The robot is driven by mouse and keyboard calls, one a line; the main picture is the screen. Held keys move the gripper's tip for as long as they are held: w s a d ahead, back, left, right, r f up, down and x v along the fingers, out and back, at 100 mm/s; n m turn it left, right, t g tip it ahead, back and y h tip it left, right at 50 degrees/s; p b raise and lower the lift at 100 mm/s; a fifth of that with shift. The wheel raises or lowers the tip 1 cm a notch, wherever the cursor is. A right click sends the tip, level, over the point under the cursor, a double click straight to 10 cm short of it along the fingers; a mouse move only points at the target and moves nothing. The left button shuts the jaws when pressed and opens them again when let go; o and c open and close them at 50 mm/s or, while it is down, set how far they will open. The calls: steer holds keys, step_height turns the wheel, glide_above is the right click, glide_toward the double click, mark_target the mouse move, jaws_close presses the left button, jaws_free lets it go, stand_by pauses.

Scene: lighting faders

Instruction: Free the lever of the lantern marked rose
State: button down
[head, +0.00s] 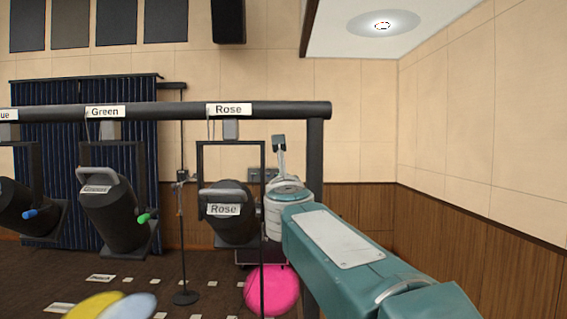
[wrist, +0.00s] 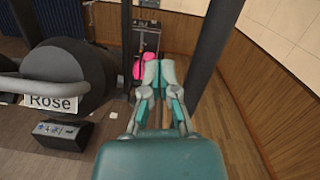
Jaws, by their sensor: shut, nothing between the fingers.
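The lantern marked Rose (head: 226,229) hangs in its dark yoke from the right part of the overhead bar. In the wrist view its round dark body (wrist: 72,70) and Rose label fill the left side. No lever can be made out on it; its right side is partly behind my arm in the head view. My gripper (wrist: 159,74) is shut and empty, to the right of the lantern body and apart from it. A dark upright stands to each side of the fingers.
The overhead bar (head: 180,109) ends at a dark post (head: 315,165) close to my arm. The Green lantern (head: 110,214) with its green lever (head: 144,218) hangs to the left. A pink round object (head: 272,289) sits low behind. Wood-panelled wall (head: 480,240) stands right.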

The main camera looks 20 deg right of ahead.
steer(key=s+r, duration=0.1)
steer(key=r, duration=0.1)
steer(key=s+a+r, duration=0.1)
steer(key=r, duration=0.1)
steer(key=shift+s, duration=0.3)
steer(key=shift+d, duration=0.2)
